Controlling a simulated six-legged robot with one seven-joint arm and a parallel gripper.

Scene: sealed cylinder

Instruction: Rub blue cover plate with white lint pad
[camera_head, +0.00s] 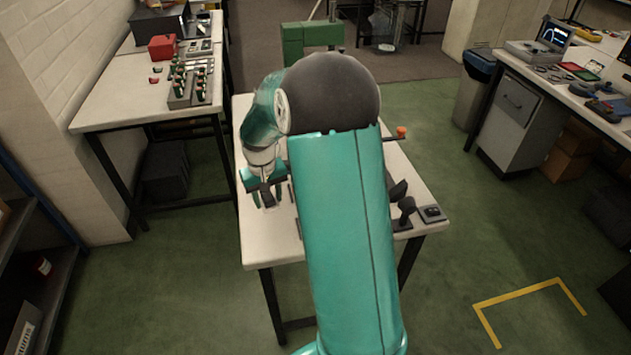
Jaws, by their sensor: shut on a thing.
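My gripper (266,197) is at the left part of the white-topped table (262,243), low over its surface. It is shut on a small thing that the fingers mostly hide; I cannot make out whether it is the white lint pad. I cannot tell whether the held thing touches the table. I see no blue cover plate; my teal arm covers the middle of the table.
An orange-topped item (401,131), a dark joystick (406,207) and a small dark box (432,213) are on the right side. A side bench (110,103) stands left, a grey bin (473,88) right.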

